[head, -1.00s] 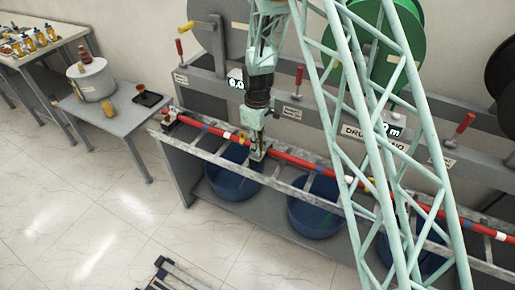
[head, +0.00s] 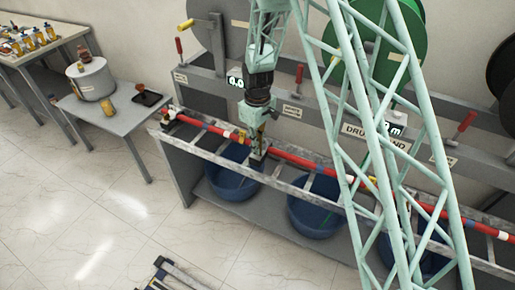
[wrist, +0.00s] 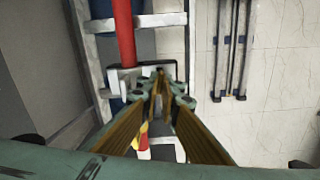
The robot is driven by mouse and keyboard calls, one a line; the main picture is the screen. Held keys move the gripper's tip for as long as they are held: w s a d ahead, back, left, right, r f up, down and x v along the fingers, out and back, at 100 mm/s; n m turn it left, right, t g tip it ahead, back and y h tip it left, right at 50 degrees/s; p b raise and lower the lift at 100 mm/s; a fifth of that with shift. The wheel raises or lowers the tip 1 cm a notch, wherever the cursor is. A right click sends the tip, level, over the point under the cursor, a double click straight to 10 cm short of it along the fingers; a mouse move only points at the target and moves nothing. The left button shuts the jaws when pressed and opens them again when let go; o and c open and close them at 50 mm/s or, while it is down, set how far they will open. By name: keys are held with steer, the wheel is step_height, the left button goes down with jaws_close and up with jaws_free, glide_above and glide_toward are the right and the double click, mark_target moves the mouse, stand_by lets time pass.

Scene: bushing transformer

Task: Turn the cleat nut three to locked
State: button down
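My gripper (head: 258,148) points down at a cleat on the ladder-like rack, where the red cable crosses a rung. In the wrist view, my gripper (wrist: 160,84) has its two brown-gold fingers converging close together over the pale cleat (wrist: 128,75). A narrow gap shows between the fingers. The cleat nut itself is hidden by the fingertips, so I cannot tell whether they hold it or how it is turned. The red cable (head: 300,160) runs along the rack through the cleat; it also shows in the wrist view (wrist: 125,35).
Blue tubs (head: 318,212) stand on the shelf under the rack (head: 208,155). Behind are cable drums, including a green one (head: 378,45), and red-handled levers (head: 299,75). A small table (head: 120,122) with a pot stands left. The tiled floor in front is mostly clear.

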steer(key=m+b, duration=0.1)
steer(key=m, duration=0.3)
steer(key=shift+m+b, duration=0.3)
steer(key=shift+b, duration=0.05)
steer(key=m+b, duration=0.1)
steer(key=m, duration=0.2)
steer(key=shift+m, duration=0.3)
steer(key=m+b, duration=0.1)
steer(key=m, duration=0.2)
steer(key=shift+m, duration=2.1)
steer(key=c, duration=3.2)
jaws_free()
steer(key=shift+o, duration=0.2)
steer(key=shift+r, duration=0.1)
